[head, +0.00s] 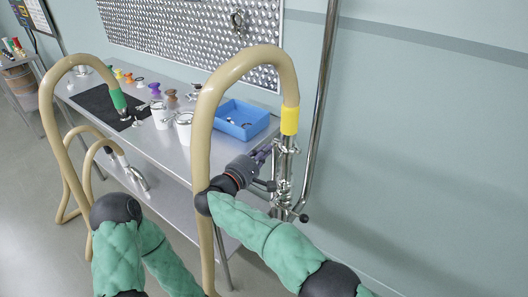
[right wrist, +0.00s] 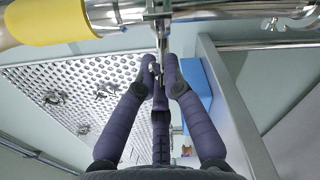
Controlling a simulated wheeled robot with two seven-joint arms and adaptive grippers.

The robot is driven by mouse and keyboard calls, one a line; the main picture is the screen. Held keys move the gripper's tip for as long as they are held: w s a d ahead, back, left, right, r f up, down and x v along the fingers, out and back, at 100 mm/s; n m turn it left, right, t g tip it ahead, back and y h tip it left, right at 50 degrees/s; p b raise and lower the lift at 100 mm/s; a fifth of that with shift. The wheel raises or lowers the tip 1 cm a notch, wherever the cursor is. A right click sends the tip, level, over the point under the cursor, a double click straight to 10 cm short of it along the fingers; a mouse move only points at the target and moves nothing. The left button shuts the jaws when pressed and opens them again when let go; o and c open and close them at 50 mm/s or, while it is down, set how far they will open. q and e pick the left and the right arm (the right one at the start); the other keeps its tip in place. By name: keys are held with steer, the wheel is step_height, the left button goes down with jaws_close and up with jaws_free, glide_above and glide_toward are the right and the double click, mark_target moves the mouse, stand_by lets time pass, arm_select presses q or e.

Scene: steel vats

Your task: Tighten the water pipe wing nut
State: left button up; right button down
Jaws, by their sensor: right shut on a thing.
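The steel water pipe (head: 283,185) stands upright at the right of the table, below the yellow sleeve (head: 289,121) of a beige hose. Metal clamps sit along it. My right gripper (head: 267,152) reaches the upper clamp (head: 287,148) from the left. In the right wrist view its purple fingers (right wrist: 163,68) are closed together on the small metal wing nut (right wrist: 154,69), mostly hidden between the fingertips. A thin metal stem (right wrist: 161,35) runs from there to the clamp on the pipe. My left arm is at the lower left; its gripper does not show.
The steel table (head: 170,150) holds a blue bin (head: 241,119), white cups (head: 184,128) and a black mat (head: 104,103). The beige hose (head: 203,130) arches close beside my right wrist. A perforated panel (head: 190,33) hangs behind. The right wall area is clear.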

steer(key=shift+f, duration=0.1)
stand_by(0.5)
steer(key=c, duration=1.6)
jaws_free()
steer(key=shift+v, duration=3.75)
